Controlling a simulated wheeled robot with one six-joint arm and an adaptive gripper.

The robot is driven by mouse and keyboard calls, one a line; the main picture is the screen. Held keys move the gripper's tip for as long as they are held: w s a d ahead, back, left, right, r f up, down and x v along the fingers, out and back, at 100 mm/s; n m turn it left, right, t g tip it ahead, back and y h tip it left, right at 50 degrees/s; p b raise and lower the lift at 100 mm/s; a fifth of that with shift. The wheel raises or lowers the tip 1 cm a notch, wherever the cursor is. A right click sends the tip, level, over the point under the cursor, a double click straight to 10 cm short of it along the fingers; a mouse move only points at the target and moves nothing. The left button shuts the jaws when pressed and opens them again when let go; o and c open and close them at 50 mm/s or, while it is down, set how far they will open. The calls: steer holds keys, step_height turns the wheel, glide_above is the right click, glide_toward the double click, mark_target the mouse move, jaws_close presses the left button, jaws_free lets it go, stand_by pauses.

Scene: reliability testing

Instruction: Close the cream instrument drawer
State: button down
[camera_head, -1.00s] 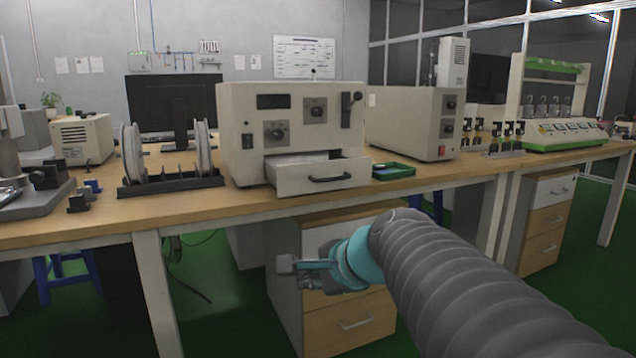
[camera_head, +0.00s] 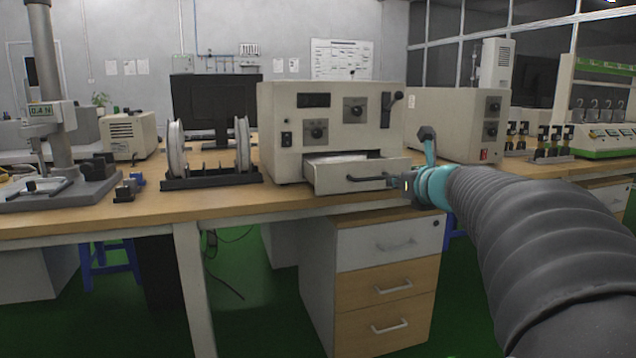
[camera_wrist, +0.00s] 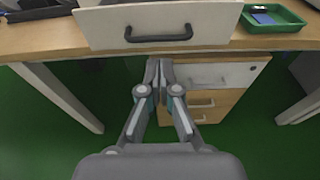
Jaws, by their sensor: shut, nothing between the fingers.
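The cream instrument (camera_head: 330,118) stands on the wooden bench, with dials and a lever on its face. Its cream drawer (camera_head: 335,180) sticks out at the bottom front, open, with a dark bar handle (camera_head: 367,178). In the wrist view the drawer front (camera_wrist: 205,22) and its handle (camera_wrist: 158,34) are at the top, ahead of my gripper. My gripper (camera_head: 397,183) is near the drawer's right front corner in the head view. In the wrist view my gripper (camera_wrist: 158,66) is shut and empty, its fingertips below the handle and apart from it.
A green tray (camera_wrist: 272,16) lies on the bench right of the drawer. A spool rack (camera_head: 212,178) stands left of the instrument and another cream unit (camera_head: 455,120) to the right. The bench edge (camera_head: 100,222) and a drawer cabinet (camera_head: 385,285) are below.

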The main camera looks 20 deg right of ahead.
mark_target(374, 177)
steer(key=x, duration=0.7)
steer(key=shift+w+b, duration=0.2)
steer(key=shift+b, duration=0.1)
steer(key=shift+a, duration=0.15)
steer(key=shift+w, duration=0.4)
steer(key=r+p+x, duration=0.1)
steer(key=p+x, duration=0.1)
steer(key=x, duration=0.2)
steer(key=r+p+x, duration=0.1)
steer(key=p+x, duration=0.1)
steer(key=x, duration=0.3)
steer(key=r+p+x, duration=0.1)
steer(key=p+x, duration=0.1)
steer(key=x, duration=0.3)
steer(key=shift+w, duration=0.5)
steer(key=shift+r, duration=0.15)
steer(key=shift+s, duration=0.15)
